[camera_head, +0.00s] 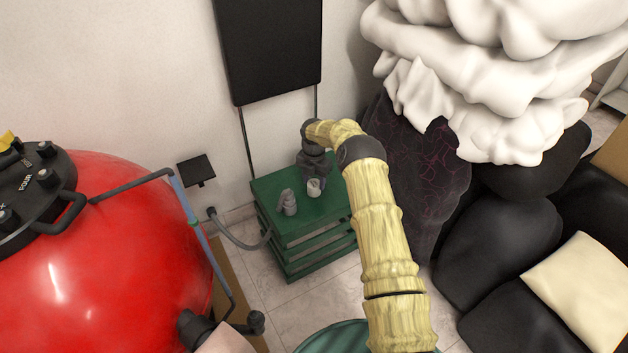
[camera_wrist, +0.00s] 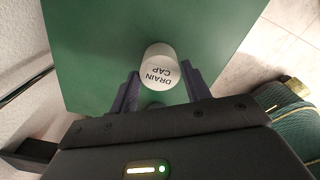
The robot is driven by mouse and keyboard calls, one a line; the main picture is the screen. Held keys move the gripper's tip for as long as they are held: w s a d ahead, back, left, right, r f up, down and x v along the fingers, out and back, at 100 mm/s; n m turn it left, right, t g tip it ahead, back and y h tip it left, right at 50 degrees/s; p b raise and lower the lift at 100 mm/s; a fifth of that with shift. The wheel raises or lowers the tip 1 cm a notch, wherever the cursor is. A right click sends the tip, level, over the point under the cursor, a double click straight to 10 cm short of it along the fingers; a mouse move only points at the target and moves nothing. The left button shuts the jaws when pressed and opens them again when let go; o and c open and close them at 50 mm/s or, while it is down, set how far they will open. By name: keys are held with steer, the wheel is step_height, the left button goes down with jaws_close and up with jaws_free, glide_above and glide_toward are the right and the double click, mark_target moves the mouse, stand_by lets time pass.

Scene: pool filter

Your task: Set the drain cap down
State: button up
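The drain cap (camera_wrist: 159,66) is a short white cylinder lettered "DRAIN CAP", upside down in the wrist view. My gripper (camera_wrist: 160,78) has one dark purple finger on each side of it, spaced about the cap's width, and appears shut on it. In the head view the cap (camera_head: 314,188) shows under my gripper (camera_head: 315,180), over the right part of the green crate top (camera_head: 292,226). I cannot tell whether its underside touches the crate.
A grey fitting (camera_head: 288,202) stands on the crate, left of the cap. A red filter tank (camera_head: 100,270) with a blue pipe fills the left. A wall (camera_head: 150,80) stands behind, and a black sofa (camera_head: 500,250) stands at the right. The crate's front left top is clear.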

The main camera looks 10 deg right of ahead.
mark_target(314, 184)
steer(key=o, duration=0.3)
step_height(314, 184, up, 12)
steer(key=p, duration=0.4)
steer(key=shift+r, duration=0.15)
stand_by(0.4)
